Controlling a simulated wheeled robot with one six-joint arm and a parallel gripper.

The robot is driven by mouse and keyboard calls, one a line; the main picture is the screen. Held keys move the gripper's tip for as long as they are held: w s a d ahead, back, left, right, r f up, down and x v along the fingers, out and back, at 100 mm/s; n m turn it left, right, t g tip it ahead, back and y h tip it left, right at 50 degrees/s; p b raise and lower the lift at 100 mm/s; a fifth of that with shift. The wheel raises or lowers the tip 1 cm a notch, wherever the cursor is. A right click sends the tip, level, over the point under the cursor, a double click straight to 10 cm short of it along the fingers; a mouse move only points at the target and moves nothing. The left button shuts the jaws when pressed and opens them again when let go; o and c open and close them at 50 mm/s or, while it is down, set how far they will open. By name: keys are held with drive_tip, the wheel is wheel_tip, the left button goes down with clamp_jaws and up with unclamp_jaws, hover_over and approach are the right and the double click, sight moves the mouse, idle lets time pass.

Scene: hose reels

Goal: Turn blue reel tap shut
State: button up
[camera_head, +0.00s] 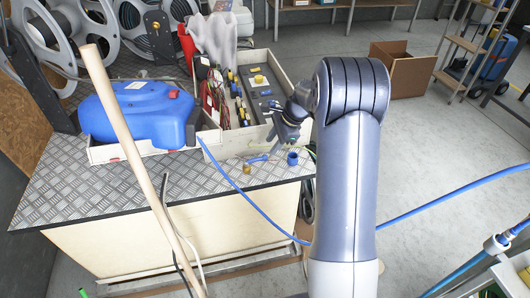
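A blue reel housing (140,113) sits at the left of the metal-plated bench, with a small red part on its top. A small blue lever (258,159), which looks like a tap handle, is at the bench's front edge, beside a small brass piece (247,169). A short blue cylinder (292,158) is just right of it. My gripper (281,136) is above and slightly right of the lever, apart from it as far as I can tell. Its fingers are small and dark here, so their opening is unclear. My arm covers the area to the right.
An open box (285,72) of cables and tools stands behind the gripper. A wooden pole (128,143) leans across the left front. A blue hose (232,186) runs from the bench edge down behind my arm. Large grey reels (50,35) stand at the back left. Floor at right is mostly clear.

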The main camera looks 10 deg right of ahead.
sight(263, 157)
drive_tip(key=x, duration=0.6)
drive_tip(key=shift+a+f, duration=0.1)
drive_tip(key=shift+f, duration=0.15)
clamp_jaws()
